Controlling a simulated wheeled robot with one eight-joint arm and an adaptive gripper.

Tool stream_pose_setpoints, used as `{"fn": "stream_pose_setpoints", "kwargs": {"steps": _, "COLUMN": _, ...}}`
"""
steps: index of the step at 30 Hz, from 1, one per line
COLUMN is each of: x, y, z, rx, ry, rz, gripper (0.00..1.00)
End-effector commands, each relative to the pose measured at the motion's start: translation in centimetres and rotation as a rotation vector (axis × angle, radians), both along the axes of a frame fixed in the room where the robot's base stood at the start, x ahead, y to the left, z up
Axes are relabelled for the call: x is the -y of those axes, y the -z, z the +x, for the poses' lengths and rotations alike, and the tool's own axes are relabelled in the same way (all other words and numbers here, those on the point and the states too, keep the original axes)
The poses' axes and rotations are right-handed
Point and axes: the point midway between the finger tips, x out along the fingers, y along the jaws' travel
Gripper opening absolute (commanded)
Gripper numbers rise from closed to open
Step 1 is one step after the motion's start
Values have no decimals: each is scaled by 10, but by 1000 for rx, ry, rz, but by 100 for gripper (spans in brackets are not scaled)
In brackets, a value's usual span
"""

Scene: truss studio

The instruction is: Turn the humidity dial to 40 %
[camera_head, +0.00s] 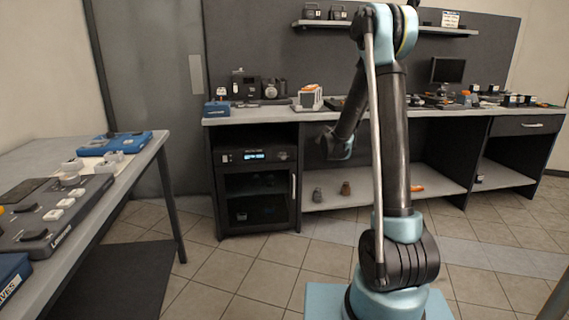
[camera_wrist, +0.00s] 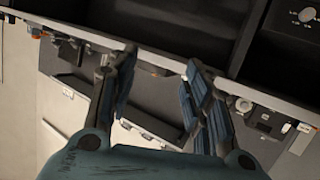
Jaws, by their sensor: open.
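A dark cabinet (camera_head: 255,182) with a lit blue display (camera_head: 254,155) on its upper front panel stands under the left end of the back counter. A round light knob with pale markings, likely the humidity dial (camera_wrist: 306,15), shows at the top right corner of the wrist view. Its setting is too small to read. My gripper (camera_wrist: 160,68) is open and empty, its two fingers spread before the counter edge and well apart from the dial. In the head view my wrist end is right of the cabinet, partly behind my arm; its fingertips are unclear there.
The back counter (camera_head: 390,115) carries cameras, boxes and small gear. Two small dark items (camera_head: 345,188) sit on the low shelf under it. A side table (camera_head: 150,150) with a control panel (camera_head: 50,215) stands at left. The tiled floor before the cabinet is clear.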

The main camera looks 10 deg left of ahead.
Motion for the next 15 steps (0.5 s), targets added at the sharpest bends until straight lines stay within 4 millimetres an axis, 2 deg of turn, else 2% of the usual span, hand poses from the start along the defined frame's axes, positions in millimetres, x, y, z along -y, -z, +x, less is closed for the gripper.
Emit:
{"fn": "stream_pose_setpoints", "kwargs": {"steps": 1, "x": -12, "y": 8, "z": 12, "rx": 22, "ry": -20, "rz": 2, "gripper": 45}}
{"fn": "stream_pose_setpoints", "kwargs": {"steps": 6, "x": -50, "y": 34, "z": 44, "rx": 98, "ry": -90, "rz": 12, "gripper": 45}}
{"fn": "stream_pose_setpoints", "kwargs": {"steps": 15, "x": -122, "y": 98, "z": 81, "rx": 201, "ry": -238, "rz": 37, "gripper": 45}}
